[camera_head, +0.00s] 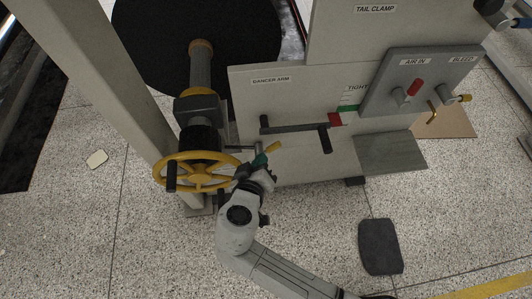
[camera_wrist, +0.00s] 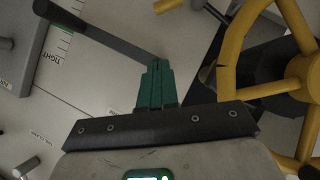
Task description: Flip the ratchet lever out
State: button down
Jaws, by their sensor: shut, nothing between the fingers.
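My gripper (camera_head: 261,159) is shut and empty, its green fingers together, just right of the yellow handwheel (camera_head: 183,156). The closed fingers also show in the wrist view (camera_wrist: 154,84). A short yellow piece (camera_head: 272,147), which looks like the ratchet lever's grip, lies just beyond the fingertips. It shows at the top of the wrist view (camera_wrist: 168,5), apart from the fingers there. I cannot tell how the lever joins the shaft, as the wheel and my arm cover that part. The handwheel fills the right of the wrist view (camera_wrist: 232,68).
A dark dancer arm bar (camera_head: 295,128) crosses the pale panel (camera_head: 285,95) behind my gripper, with a black handle (camera_head: 325,139) hanging from it. A beige post (camera_head: 110,75) stands left of the wheel. The speckled floor in front is mostly clear.

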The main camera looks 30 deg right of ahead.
jog(key=b, duration=0.2)
send_over(275, 147)
jog(key=s+a, duration=0.1)
jog(key=a, duration=0.2)
notch_tip(275, 147, down, 5)
jog(key=shift+s+d+f, duration=0.35)
jog(key=shift+d+f, duration=0.25)
jog(key=shift+f, duration=0.15)
jog(key=shift+d+f, duration=0.4)
jog(key=shift+f, duration=0.1)
jog(key=shift+d+f, duration=0.1)
